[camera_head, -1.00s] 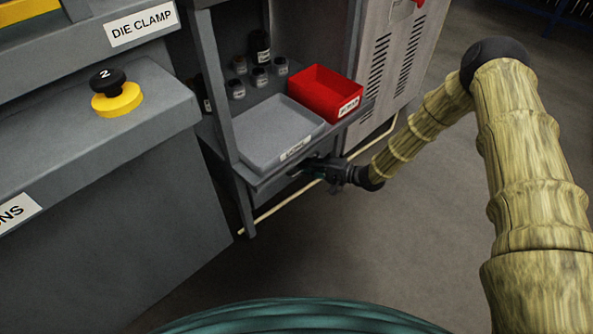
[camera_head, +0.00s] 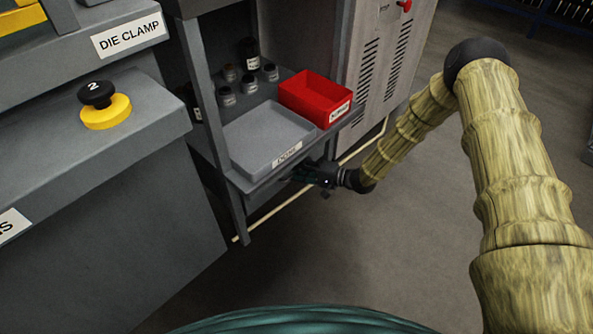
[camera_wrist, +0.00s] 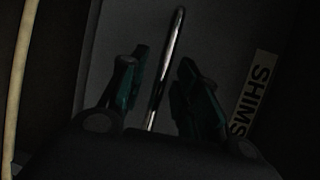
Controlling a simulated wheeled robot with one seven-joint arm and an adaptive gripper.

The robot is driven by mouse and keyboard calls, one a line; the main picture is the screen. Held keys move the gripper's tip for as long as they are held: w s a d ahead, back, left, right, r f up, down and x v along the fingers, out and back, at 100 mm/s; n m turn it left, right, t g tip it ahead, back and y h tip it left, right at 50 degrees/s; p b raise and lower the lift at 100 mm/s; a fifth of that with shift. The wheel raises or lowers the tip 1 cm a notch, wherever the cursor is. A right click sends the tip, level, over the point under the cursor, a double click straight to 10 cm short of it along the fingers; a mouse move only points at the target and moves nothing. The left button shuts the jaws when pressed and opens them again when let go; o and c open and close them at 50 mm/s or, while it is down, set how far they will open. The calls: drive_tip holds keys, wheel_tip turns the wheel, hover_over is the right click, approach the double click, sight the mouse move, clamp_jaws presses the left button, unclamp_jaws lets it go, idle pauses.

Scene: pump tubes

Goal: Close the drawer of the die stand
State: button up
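The die stand (camera_head: 236,214) is a grey frame with a shelf, left of my arm. Its drawer front (camera_wrist: 215,35) fills the middle of the wrist view, with a label reading SHIMS (camera_wrist: 257,95) and a shiny bar handle (camera_wrist: 166,68). My gripper (camera_head: 303,174) is at the stand's front, just below the shelf edge. In the wrist view my gripper (camera_wrist: 160,75) is open, with one finger on each side of the handle and gaps showing. Contact with the drawer front cannot be told. In the head view the gripper and shelf mostly hide the drawer, so its opening is unclear.
A grey tray (camera_head: 262,142) labelled DONE and a red bin (camera_head: 318,96) sit on the shelf, with several small jars (camera_head: 249,84) behind. A grey cabinet (camera_head: 385,60) stands right of the stand. A pale pipe (camera_head: 285,208) runs low behind it. The floor (camera_head: 400,240) in front is clear.

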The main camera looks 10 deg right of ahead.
drive_tip(key=v, duration=1.1)
drive_tip(key=shift+s+d, duration=0.15)
drive_tip(key=shift+d, duration=0.1)
drive_tip(key=s+a+f+n+h+p, duration=0.1)
drive_tip(key=s+a+f+h, duration=0.1)
drive_tip(key=s+f+h, duration=0.45)
drive_tip(key=s+a+f+h+p, duration=0.1)
drive_tip(key=s+f, duration=0.2)
drive_tip(key=s, duration=0.6)
drive_tip(key=s+d+n+g+h+p, duration=0.1)
drive_tip(key=s+d+n+g+h, duration=0.2)
drive_tip(key=s, duration=1)
drive_tip(key=s+d+n+g+h, duration=0.2)
drive_tip(key=s+d+g+h, duration=0.15)
drive_tip(key=s, duration=0.95)
wheel_tip(320, 180, up, 39)
drive_tip(key=p, duration=3.8)
drive_tip(key=shift+s+g, duration=0.15)
drive_tip(key=shift+g, duration=0.2)
